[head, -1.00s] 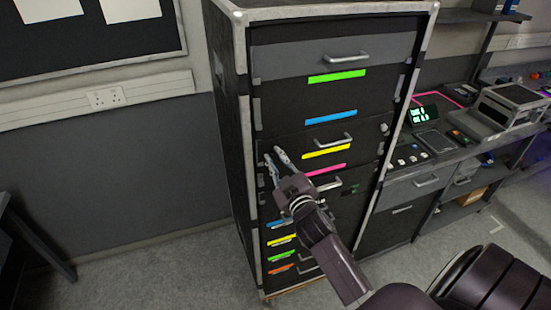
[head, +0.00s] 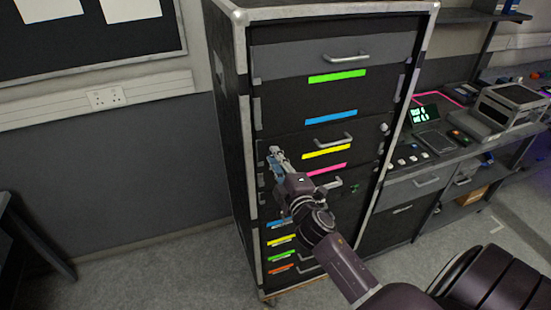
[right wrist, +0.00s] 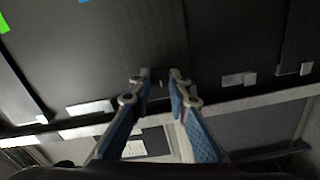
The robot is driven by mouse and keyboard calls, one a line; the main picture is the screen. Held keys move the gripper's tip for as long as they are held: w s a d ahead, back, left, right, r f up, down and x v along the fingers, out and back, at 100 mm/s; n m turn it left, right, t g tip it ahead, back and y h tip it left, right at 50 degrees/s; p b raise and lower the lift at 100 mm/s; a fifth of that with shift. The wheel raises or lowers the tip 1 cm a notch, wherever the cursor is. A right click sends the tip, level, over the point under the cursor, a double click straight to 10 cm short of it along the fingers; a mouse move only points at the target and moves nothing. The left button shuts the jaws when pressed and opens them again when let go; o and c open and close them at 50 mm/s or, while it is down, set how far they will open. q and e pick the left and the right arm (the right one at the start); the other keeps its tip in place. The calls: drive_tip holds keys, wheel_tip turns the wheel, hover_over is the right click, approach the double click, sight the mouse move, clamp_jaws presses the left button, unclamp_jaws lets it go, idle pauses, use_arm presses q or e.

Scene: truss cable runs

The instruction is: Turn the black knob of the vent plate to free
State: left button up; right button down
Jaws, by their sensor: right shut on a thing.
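My right gripper (head: 274,153) is at the left part of the black cabinet front, beside the yellow strip. It also shows in the right wrist view (right wrist: 161,77), with its two blue-padded fingers pointing at a dark panel (right wrist: 150,35). The fingertips are close together, shut on a small dark thing, which I take to be the black knob. The knob is mostly hidden between the tips and blends into the dark surface, so its angle cannot be read. I cannot make out vent slots or markings. My left gripper is not in view.
The cabinet (head: 318,95) has drawers with metal handles and coloured strips. A workbench (head: 432,160) with instruments stands to its right. A table (head: 30,240) stands at the far left. The floor (head: 150,270) left of the cabinet is clear.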

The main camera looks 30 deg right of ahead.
idle(0.3)
drive_tip(key=c, duration=1.8)
unclamp_jaws()
drive_tip(key=v, duration=1.2)
drive_tip(key=shift+f, duration=0.1)
